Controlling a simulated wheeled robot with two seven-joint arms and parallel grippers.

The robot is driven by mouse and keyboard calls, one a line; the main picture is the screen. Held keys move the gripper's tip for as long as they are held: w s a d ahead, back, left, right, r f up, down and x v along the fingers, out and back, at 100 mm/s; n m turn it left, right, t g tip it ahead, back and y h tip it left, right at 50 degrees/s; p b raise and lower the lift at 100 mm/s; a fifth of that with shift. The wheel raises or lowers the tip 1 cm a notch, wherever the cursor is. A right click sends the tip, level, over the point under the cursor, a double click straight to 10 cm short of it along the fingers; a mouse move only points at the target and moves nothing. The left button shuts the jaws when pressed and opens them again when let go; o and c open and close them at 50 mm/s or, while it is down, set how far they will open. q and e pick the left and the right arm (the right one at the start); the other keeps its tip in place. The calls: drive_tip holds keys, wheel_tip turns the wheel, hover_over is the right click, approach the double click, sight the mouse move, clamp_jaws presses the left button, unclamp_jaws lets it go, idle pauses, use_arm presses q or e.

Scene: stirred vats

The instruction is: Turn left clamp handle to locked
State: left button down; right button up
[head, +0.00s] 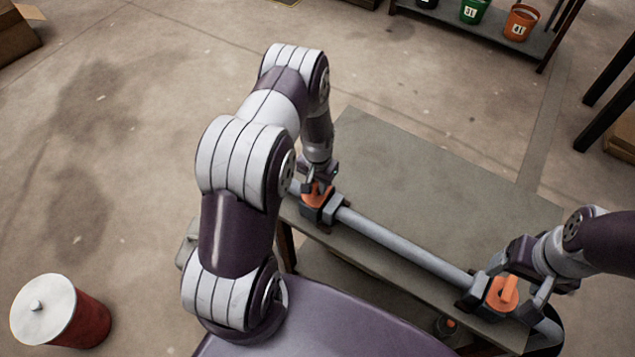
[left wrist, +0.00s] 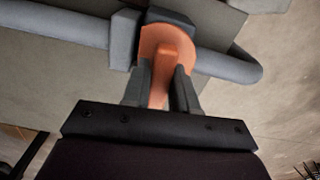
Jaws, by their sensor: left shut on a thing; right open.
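The left clamp is a dark grey block (head: 322,214) with an orange handle (head: 314,199), on a grey pipe (head: 400,243) at the left end of the table. My left gripper (head: 319,186) comes down over it and partly hides the handle. In the left wrist view the two fingers (left wrist: 161,84) are shut on the orange handle (left wrist: 165,50), one on each side. The right clamp has an orange handle (head: 502,294) near the pipe's right end. My right gripper (head: 522,285) is open, with its fingers around that handle; contact cannot be told.
The grey-green table top (head: 430,165) behind the pipe is bare. A red drum with a white lid (head: 45,305) stands on the floor at lower left. A shelf with green (head: 473,10) and orange (head: 519,22) buckets stands at the back right.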

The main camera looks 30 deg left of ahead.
use_arm(q)
drive_tip(key=n, duration=0.4)
drive_tip(key=shift+b, duration=0.35)
drive_tip(key=n, duration=0.4)
drive_tip(key=shift+n+b, duration=0.35)
drive_tip(key=shift+n, duration=0.05)
drive_tip(key=n, duration=0.4)
drive_tip(key=shift+n+b, duration=0.35)
drive_tip(key=shift+n, duration=1.65)
drive_tip(key=c, duration=1)
unclamp_jaws()
drive_tip(key=shift+r, duration=0.1)
